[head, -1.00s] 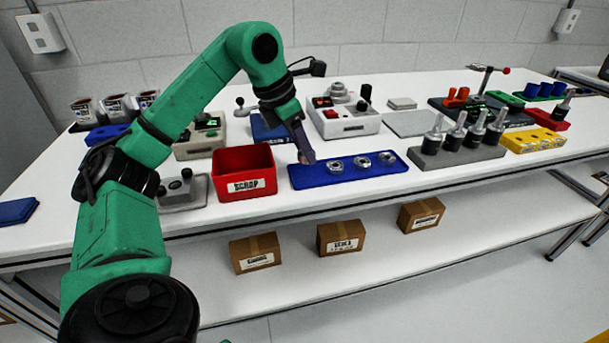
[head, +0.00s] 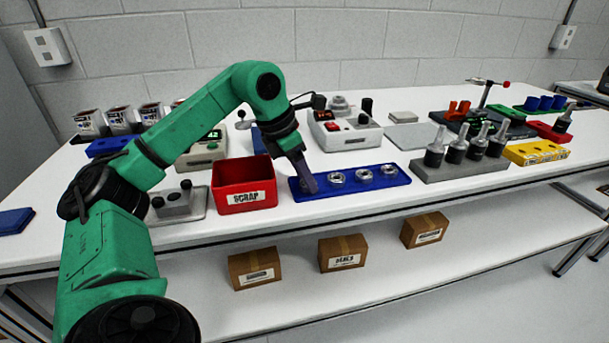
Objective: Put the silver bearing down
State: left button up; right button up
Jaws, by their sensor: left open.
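The blue tray (head: 398,180) lies near the front edge of the white bench. Three silver bearings sit in a row on it: one left of centre (head: 336,177), one in the middle (head: 363,172) and one at the right (head: 389,169). My left gripper (head: 309,187) points down at the left end of the tray, left of these bearings. It is open, and its fingertips are at or very close to the tray surface. The gripper hides that spot, so I cannot tell whether a bearing lies there. My right gripper is out of view.
A red scrap bin (head: 244,197) stands close to the left of the tray. A grey block with upright dark-based parts (head: 460,172) is to the right. A grey tester with a red switch (head: 343,132) stands behind. Cardboard boxes (head: 342,253) sit on the lower shelf.

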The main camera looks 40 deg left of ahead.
pick_arm(q)
jog(key=p+v, duration=0.3)
jog(key=v, duration=0.8)
jog(key=shift+s+r, duration=0.2)
jog(key=shift+r, duration=0.1)
jog(key=shift+f, duration=0.1)
